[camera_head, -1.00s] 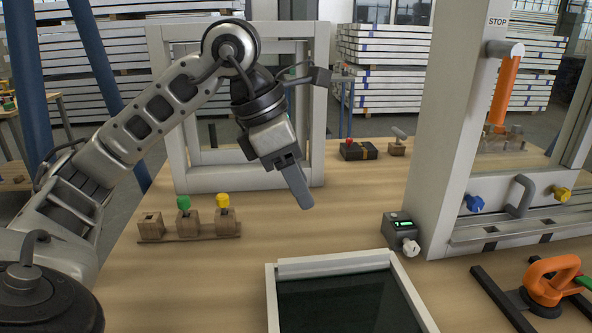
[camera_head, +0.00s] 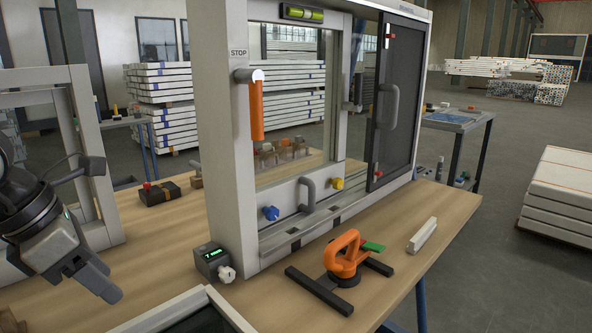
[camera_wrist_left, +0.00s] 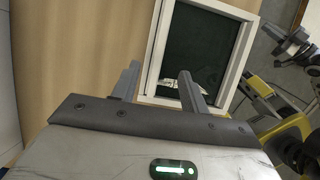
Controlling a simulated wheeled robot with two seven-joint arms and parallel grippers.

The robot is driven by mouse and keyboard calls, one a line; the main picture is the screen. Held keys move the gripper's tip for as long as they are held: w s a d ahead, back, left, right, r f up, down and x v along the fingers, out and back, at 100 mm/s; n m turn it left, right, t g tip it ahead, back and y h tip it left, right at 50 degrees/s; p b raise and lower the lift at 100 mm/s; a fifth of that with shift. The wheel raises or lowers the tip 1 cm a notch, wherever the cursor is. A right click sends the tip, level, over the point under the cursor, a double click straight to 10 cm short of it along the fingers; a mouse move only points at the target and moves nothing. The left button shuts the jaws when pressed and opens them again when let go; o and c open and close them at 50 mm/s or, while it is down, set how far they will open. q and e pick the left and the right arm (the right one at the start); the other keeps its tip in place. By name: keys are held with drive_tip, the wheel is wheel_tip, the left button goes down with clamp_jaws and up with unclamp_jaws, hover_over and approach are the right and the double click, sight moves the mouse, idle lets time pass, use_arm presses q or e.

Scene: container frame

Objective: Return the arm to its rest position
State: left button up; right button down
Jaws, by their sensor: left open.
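My left gripper (camera_head: 92,282) is at the left edge of the head view, above the wooden table, pointing down and to the right. In the left wrist view its two fingers (camera_wrist_left: 158,85) stand apart with nothing between them. Beyond them lies a white frame with a dark panel (camera_wrist_left: 195,50) on the table. The left arm's upper links are outside the head view. My right gripper is not identifiable in these views.
A large window frame (camera_head: 222,130) stands on the table (camera_head: 440,215). An orange suction lifter (camera_head: 345,258) rests on dark bars in front. A small grey device (camera_head: 211,262) sits by the frame's foot. A black box with a red button (camera_head: 158,193) lies behind.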

sight(147, 315)
use_arm(q)
drive_tip(key=b+x, duration=0.1)
drive_tip(key=x, duration=0.9)
drive_tip(key=shift+f, duration=0.1)
drive_tip(key=shift+s+r, duration=0.1)
drive_tip(key=shift+r, duration=0.2)
use_arm(e)
drive_tip(key=shift+s+f, duration=0.25)
drive_tip(key=shift+f, duration=0.4)
drive_tip(key=shift+w, duration=0.2)
